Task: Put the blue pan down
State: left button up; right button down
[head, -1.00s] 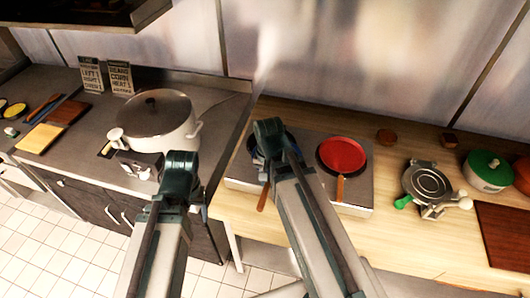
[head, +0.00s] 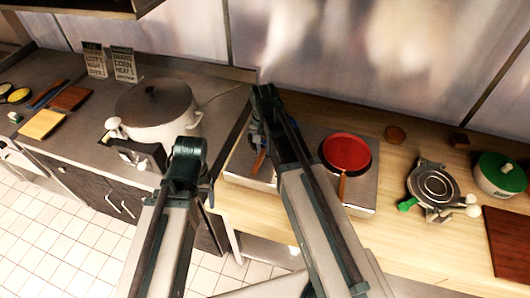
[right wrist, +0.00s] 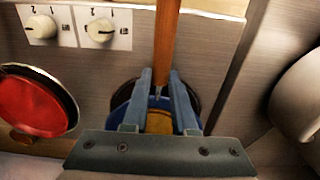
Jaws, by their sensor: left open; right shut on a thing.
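The blue pan is mostly hidden behind my right arm in the head view; its wooden handle (head: 259,161) shows left of the arm, over the left part of the steel hob (head: 237,172). In the right wrist view, the handle (right wrist: 167,45) runs between the fingers of my right gripper (right wrist: 158,80), which is shut on it. Part of the blue pan (right wrist: 122,119) shows behind the fingers. I cannot tell whether the pan touches the hob. My left gripper (head: 187,150) is open and empty, in front of the big pot.
A red pan (head: 347,152) sits on the hob's right side, also seen in the right wrist view (right wrist: 33,103). A lidded pot (head: 160,128) stands on the left counter. A waffle iron (head: 433,184) and green-lidded pot (head: 500,172) stand right.

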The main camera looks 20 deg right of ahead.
jog(key=shift+w+f+b, duration=0.3)
jog(key=shift+f+b, duration=0.35)
jog(key=shift+f, duration=0.1)
jog(key=shift+s+f+b, duration=0.15)
jog(key=shift+f+b, duration=0.65)
jog(key=shift+b, duration=0.05)
jog(key=shift+f+b, duration=0.3)
jog(key=shift+d, duration=0.1)
jog(key=shift+f, duration=0.1)
jog(key=c, duration=0.7)
grip_release()
